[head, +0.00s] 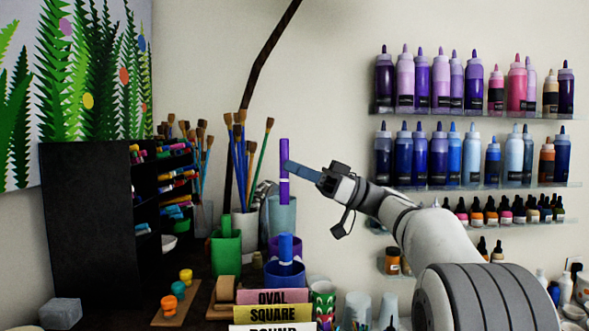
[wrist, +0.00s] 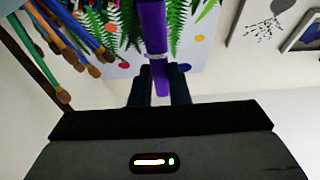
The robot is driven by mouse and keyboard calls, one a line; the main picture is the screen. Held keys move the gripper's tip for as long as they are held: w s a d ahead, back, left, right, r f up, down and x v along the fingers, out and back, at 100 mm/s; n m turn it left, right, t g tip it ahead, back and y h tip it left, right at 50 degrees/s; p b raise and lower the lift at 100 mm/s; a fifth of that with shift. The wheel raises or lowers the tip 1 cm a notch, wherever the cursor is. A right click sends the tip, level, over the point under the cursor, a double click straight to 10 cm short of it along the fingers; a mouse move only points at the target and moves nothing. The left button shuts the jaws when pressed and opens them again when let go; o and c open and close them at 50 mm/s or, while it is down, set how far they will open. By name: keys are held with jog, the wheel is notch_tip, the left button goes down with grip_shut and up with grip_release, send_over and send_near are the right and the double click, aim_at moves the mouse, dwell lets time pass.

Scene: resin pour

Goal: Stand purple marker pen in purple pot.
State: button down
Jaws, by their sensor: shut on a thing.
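The purple marker pen (head: 284,158) is upright in the air in the head view, held near its middle. My gripper (head: 287,169) reaches in from the right and is shut on it. In the wrist view the pen (wrist: 153,30) stands between the dark fingers of my gripper (wrist: 158,88). The purple pot (head: 299,246) is below the pen in the head view, apart from it. Its lower front is partly hidden by the blue pot (head: 285,275) and the blue marker (head: 286,246). I cannot tell whether the pen is exactly over the pot's opening.
A green pot (head: 226,256) with a green pen stands to the left. Brush holders (head: 281,215) with tall brushes stand behind. Label blocks (head: 273,313) and cups (head: 357,309) are in front. A black marker rack (head: 95,230) is at left; bottle shelves (head: 475,113) are at right.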

notch_tip(320, 180, down, 12)
jog(key=b, duration=1)
jog(key=shift+f+b, duration=0.2)
jog(key=shift+b, duration=0.1)
jog(key=shift+w, duration=0.1)
jog(key=c, duration=1.3)
grip_release()
jog(key=b+v, duration=0.1)
jog(key=v, duration=0.7)
jog(key=shift+a, duration=0.1)
